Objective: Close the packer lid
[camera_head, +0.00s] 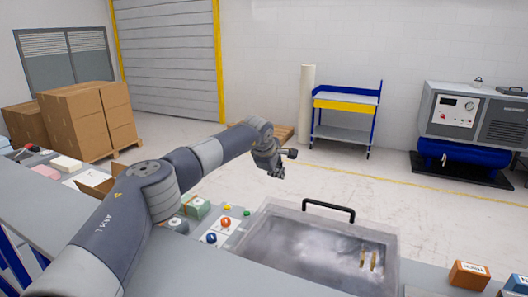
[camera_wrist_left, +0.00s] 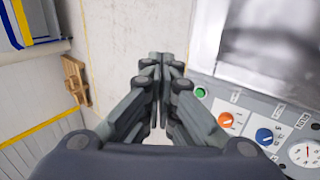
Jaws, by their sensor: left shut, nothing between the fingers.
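The packer lid (camera_head: 290,250) is a clear, greyish panel with a black handle (camera_head: 329,208) at its far edge. It lies flat, or nearly so, over the packer at the front middle of the head view. Part of the lid (camera_wrist_left: 275,40) shows at the top right of the left wrist view. My left gripper (camera_head: 276,170) is shut and empty, in the air beyond and left of the handle. In the left wrist view the fingertips (camera_wrist_left: 160,62) are together, left of the packer's control panel (camera_wrist_left: 250,115). My right gripper is not in view.
Coloured buttons and a gauge sit on the panel (camera_head: 225,232) left of the lid. An orange box (camera_head: 468,275) stands farther right. Cardboard boxes (camera_head: 88,120) and a blue cart (camera_head: 345,110) stand behind, with open floor between.

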